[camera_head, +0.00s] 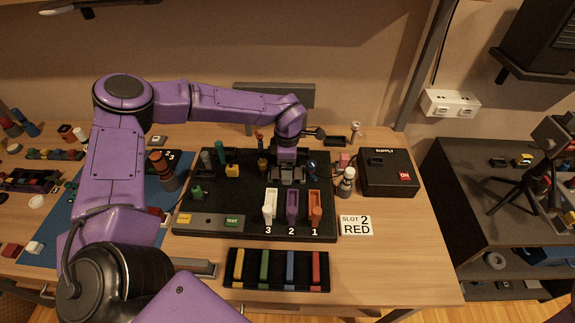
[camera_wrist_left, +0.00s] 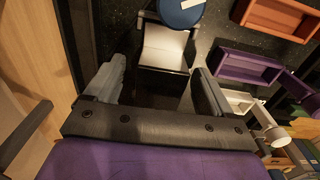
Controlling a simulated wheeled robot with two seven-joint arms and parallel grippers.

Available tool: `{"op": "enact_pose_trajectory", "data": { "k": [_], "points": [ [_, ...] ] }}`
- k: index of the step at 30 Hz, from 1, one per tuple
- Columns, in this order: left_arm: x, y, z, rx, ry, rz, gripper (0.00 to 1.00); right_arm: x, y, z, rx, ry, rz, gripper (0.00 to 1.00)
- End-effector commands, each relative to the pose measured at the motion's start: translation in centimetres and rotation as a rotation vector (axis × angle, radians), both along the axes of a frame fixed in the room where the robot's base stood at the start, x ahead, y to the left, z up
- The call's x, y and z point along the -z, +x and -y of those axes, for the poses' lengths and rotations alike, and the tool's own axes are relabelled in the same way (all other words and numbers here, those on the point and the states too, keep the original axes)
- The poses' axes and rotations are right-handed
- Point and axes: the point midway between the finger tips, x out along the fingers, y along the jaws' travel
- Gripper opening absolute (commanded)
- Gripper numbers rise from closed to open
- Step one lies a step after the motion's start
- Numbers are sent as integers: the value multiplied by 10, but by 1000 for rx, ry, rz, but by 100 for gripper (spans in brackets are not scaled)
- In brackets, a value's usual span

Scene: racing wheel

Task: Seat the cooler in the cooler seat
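My left gripper (camera_head: 287,180) is low over the black board (camera_head: 225,205), behind the white, purple and orange slots. It also shows in the left wrist view (camera_wrist_left: 160,70), open, with its fingers apart. A dark block with a pale grey top (camera_wrist_left: 164,47) lies ahead of and between the fingertips; it may be the cooler or its seat, I cannot tell which. No finger clearly touches it. A round blue part with a white mark (camera_wrist_left: 182,9) is just beyond it. The gripper hides this spot in the head view. My right gripper is not in view.
White (camera_head: 270,204), purple (camera_head: 292,205) and orange (camera_head: 315,206) slots stand in front of the gripper. A black tray (camera_head: 276,288) holds coloured sticks. A "SLOT 2 RED" card (camera_head: 356,225), a small bottle (camera_head: 346,182) and a black box (camera_head: 389,174) are to the right.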

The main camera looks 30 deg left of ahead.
Motion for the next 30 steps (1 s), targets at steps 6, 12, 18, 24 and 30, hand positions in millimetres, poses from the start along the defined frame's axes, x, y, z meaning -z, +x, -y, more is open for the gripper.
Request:
{"op": "enact_pose_trajectory", "data": {
  "k": [6, 12, 18, 24, 30],
  "points": [
    [-3, 0, 0, 0, 0, 0, 83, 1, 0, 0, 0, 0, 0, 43],
    [-41, 1, 0, -1, 0, 6, 83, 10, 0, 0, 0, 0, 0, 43],
    [-86, 0, 0, -1, 0, 4, 83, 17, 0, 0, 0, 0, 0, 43],
    [-105, 0, 1, 0, 0, 0, 83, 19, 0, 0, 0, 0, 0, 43],
    [-106, 0, 1, 0, 0, -1, 83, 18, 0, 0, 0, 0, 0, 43]
  ]
}}
